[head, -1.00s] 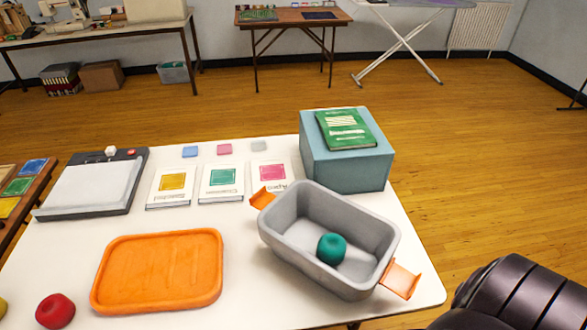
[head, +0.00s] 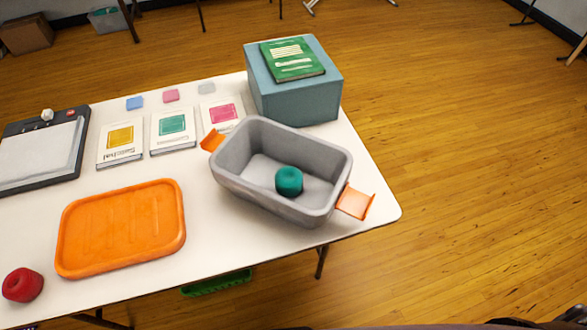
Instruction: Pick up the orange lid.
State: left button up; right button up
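The orange lid (head: 122,228) lies flat on the white table near its front edge, left of the grey bin. It is a rounded rectangle with a raised rim, and nothing lies on it. The grey bin (head: 240,188) stands open to its right, with an orange clip flap (head: 355,202) at the right end and another (head: 212,140) at the left end. A teal ball of yarn or similar round item (head: 289,181) lies inside the bin. Neither of my grippers shows in the head view.
A red round item (head: 22,285) sits left of the lid near the front edge. Behind are booklets (head: 173,131), small coloured blocks (head: 171,96), a grey-white board (head: 38,155) and a blue box (head: 298,95) with a green book (head: 292,60). A green crate (head: 216,283) shows under the table.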

aim_at(135, 225)
jog(key=i+u, duration=0.1)
jog(key=u, duration=0.3)
jog(key=l+u, duration=0.15)
jog(key=u, duration=0.25)
jog(key=i+l+u, duration=0.1)
jog(key=u, duration=0.3)
jog(key=i+l+u, duration=0.1)
jog(key=u, duration=0.3)
